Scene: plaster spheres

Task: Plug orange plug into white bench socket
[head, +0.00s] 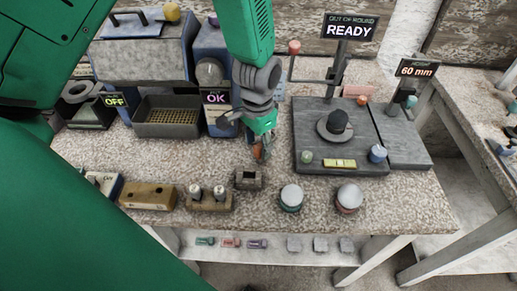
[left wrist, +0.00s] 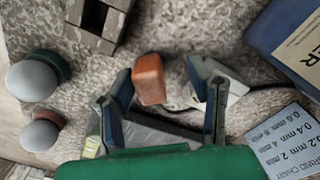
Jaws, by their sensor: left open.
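The orange plug (left wrist: 149,78) lies on the speckled bench top between the open fingers of my left gripper (left wrist: 162,76) in the left wrist view. It sits closer to the left finger, with a gap to the right one. In the head view the plug (head: 257,152) shows small beside the tips of my left gripper (head: 262,145). A white block (left wrist: 228,76) with a dark cord near it is partly hidden behind the right finger; it may be the white bench socket, but I cannot tell. My right gripper is not in view.
A block with a square hole (head: 249,180) stands just in front of the gripper. A dark gauge plate (head: 310,128) with a ball lies right, and a blue box reading OK (head: 216,125) left.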

